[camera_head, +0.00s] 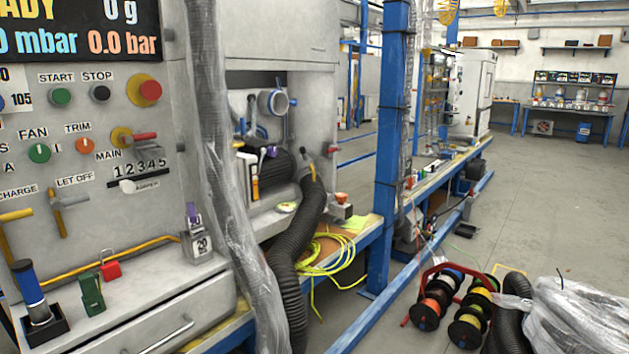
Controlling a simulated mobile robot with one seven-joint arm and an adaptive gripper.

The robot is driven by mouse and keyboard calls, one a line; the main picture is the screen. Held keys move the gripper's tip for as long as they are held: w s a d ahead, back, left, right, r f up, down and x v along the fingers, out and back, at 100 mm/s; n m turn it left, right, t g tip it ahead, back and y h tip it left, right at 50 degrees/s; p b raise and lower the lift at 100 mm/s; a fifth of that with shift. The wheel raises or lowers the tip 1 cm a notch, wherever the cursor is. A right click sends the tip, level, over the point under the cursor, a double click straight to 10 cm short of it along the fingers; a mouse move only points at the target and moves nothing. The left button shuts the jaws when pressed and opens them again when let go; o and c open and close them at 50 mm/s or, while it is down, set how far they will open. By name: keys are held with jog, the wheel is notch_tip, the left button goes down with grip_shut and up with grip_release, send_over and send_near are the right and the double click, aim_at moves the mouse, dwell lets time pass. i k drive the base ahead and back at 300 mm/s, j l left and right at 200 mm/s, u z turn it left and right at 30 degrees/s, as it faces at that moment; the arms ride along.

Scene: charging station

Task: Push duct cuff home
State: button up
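A black corrugated duct (301,225) rises from the lower middle to the recess in the grey machine. Its upper end, where a grey cuff-like piece (306,165) shows, is beside a dark ribbed motor-like body (264,172). A small yellow part is at that end. I cannot tell whether the cuff is fully seated. A round grey port or collar (273,103) is higher in the recess. A second duct wrapped in clear plastic (222,150) runs down in front of the panel and hides part of the recess. My gripper is not in view.
The control panel (100,215) with knobs and levers fills the left. A blue post (391,130) stands right of the recess. Yellow hose coils (330,262) lie on the bench. Cable reels (450,300) and a plastic-wrapped bundle (580,315) occupy the floor at right; open floor lies beyond.

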aim_at(305, 173)
jog(key=i+l, duration=0.2)
jog(key=i, duration=0.3)
jog(key=i+l, duration=0.2)
jog(key=i, duration=0.35)
jog(key=i+l, duration=0.2)
jog(key=i, duration=0.3)
jog(key=i+l, duration=0.2)
jog(key=i, duration=0.35)
jog(key=i+l, duration=0.2)
jog(key=i, duration=0.3)
jog(key=l+z, duration=0.05)
